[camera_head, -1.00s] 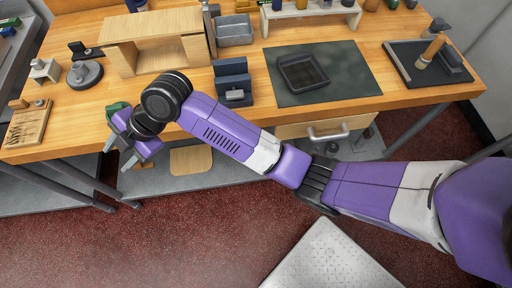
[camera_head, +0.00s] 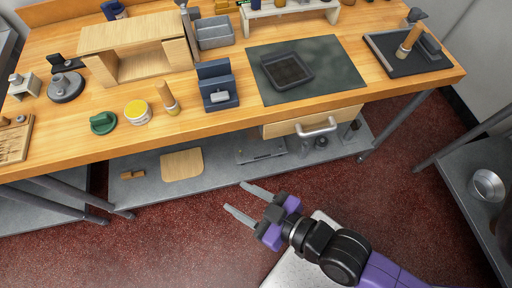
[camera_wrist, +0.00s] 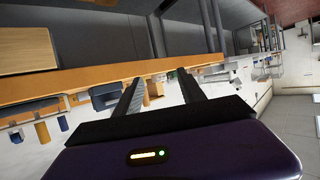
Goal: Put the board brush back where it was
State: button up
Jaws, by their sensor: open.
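No thing is clearly marked as the board brush, and I cannot tell for sure which it is. A pale wooden-handled tool (camera_head: 168,98) stands upright near the bench's front edge, left of a dark blue holder. Another wooden handle (camera_head: 407,46) stands upright on the dark tray at the right. A small brown wooden piece (camera_head: 131,175) lies on the lower shelf. My gripper (camera_head: 243,202) is open and empty, in front of the bench and apart from these things. Its two spread fingers also show in the wrist view (camera_wrist: 158,90), pointing toward the bench, with nothing between them.
A handled drawer (camera_head: 313,123) is below. A metal bowl (camera_head: 487,185) stands right.

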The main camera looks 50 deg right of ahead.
jog(key=s+d+r+m+t+h, duration=0.1)
jog(key=s+d+r, duration=0.6)
jog(key=s+r, duration=0.2)
jog(key=shift+s+r, duration=0.2)
jog(key=shift+s, duration=0.5)
